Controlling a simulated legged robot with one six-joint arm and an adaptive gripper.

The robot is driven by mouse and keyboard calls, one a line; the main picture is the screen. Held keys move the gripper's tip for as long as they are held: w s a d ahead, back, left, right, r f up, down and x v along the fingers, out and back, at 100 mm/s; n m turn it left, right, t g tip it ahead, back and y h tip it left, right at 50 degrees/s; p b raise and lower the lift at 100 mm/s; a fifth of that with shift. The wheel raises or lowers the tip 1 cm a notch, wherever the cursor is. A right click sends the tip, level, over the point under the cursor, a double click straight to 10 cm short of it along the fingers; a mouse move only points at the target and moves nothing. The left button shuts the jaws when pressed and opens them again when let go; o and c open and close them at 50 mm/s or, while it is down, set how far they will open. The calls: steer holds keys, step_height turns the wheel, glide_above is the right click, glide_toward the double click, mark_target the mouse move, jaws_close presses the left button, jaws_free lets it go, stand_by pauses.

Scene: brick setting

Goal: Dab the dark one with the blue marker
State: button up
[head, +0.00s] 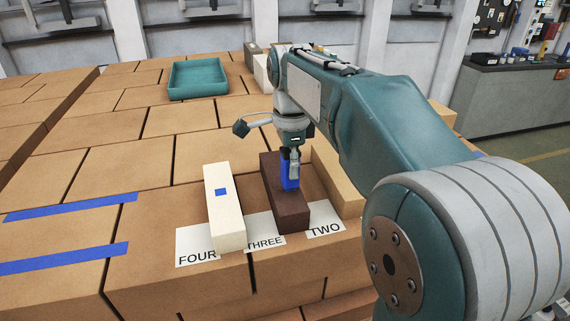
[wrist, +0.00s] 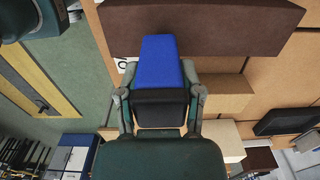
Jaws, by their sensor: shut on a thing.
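The dark brown brick (head: 287,209) lies behind the THREE label, and its side shows across the top of the wrist view (wrist: 205,25). My gripper (head: 293,164) is shut on the blue marker (head: 286,178), a blue block with a black rear part. The marker (wrist: 158,62) lies between the two fingers in the wrist view. Its blue end is right at the dark brick; I cannot tell whether they touch. No blue mark shows on the visible faces of the dark brick. To its left, the white brick (head: 226,220) bears a blue square (head: 221,192) on top.
A tan brick (head: 338,182) lies close on the right, behind the TWO label (head: 325,230). The FOUR label (head: 197,257) is in front of the white brick. A teal tray (head: 198,80) stands farther back. Blue tape strips (head: 70,206) mark the left, where the surface is clear.

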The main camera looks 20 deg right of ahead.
steer(key=shift+d, duration=0.1)
steer(key=shift+a+f, duration=0.2)
steer(key=shift+a, duration=0.55)
steer(key=shift+d+f, duration=0.2)
steer(key=shift+d, duration=0.3)
steer(key=shift+a, duration=0.35)
steer(key=shift+d+f, duration=0.15)
steer(key=shift+r, duration=3.55)
